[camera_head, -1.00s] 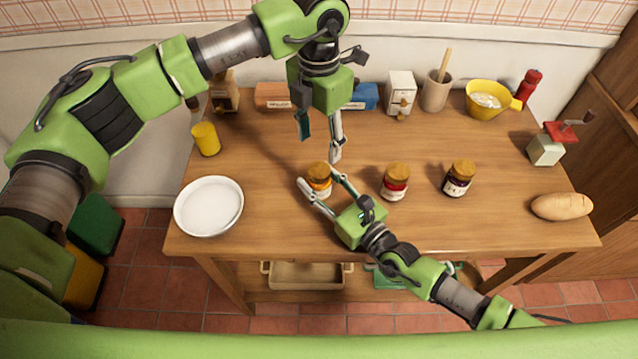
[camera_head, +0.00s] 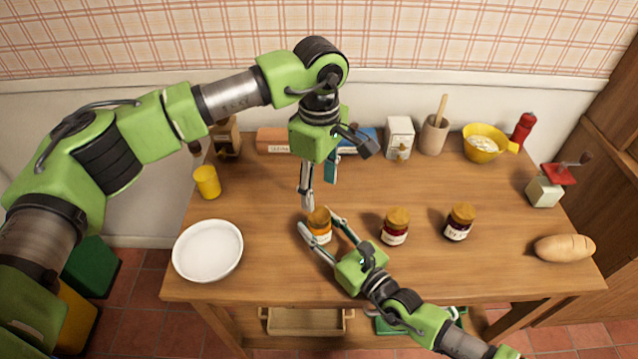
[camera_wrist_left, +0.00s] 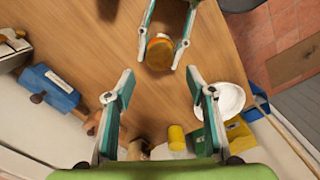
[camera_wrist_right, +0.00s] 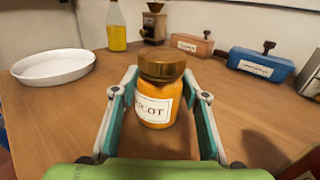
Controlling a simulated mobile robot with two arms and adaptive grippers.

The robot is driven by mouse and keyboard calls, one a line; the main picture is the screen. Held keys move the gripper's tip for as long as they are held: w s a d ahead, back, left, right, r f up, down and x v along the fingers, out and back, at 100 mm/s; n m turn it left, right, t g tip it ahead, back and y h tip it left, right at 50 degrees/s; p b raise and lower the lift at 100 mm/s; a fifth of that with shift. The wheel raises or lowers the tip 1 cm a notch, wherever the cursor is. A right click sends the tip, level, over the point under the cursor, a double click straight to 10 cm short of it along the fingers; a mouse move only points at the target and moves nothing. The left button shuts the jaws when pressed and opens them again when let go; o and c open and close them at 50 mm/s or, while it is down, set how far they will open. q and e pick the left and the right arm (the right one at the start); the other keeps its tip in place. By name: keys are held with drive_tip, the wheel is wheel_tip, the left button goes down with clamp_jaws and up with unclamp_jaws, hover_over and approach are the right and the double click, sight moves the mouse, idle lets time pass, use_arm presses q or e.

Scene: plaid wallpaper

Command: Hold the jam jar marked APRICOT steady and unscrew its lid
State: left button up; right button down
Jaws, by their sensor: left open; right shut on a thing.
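The apricot jar (camera_head: 320,232) is an orange jar with a brown-gold lid (camera_wrist_right: 162,66), standing upright on the wooden table. My right gripper (camera_head: 317,221) is shut on the jar's body, one finger on each side, below the lid. My left gripper (camera_head: 318,193) is open and empty, pointing down above and just behind the jar. In the left wrist view, the lid (camera_wrist_left: 160,52) shows beyond the open left fingers (camera_wrist_left: 161,80), apart from them.
A red jar (camera_head: 395,228) and a dark jar (camera_head: 459,223) stand to the right. Boxes, a crock (camera_head: 433,135), a yellow bowl (camera_head: 484,143) and a grinder (camera_head: 545,190) line the back; bread (camera_head: 564,248) lies right.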

sight(319, 214)
use_arm(q)
drive_tip(key=m, duration=0.5)
drive_tip(key=shift+m, duration=0.4)
drive_tip(key=m, duration=0.5)
drive_tip(key=shift+f+m, duration=0.4)
drive_tip(key=shift+f, duration=0.2)
wheel_tip(319, 214, down, 7)
drive_tip(key=shift+r, duration=0.1)
use_arm(e)
drive_tip(key=shift+f, duration=0.1)
use_arm(q)
drive_tip(key=c, duration=1.2)
drive_tip(key=shift+o, duration=0.2)
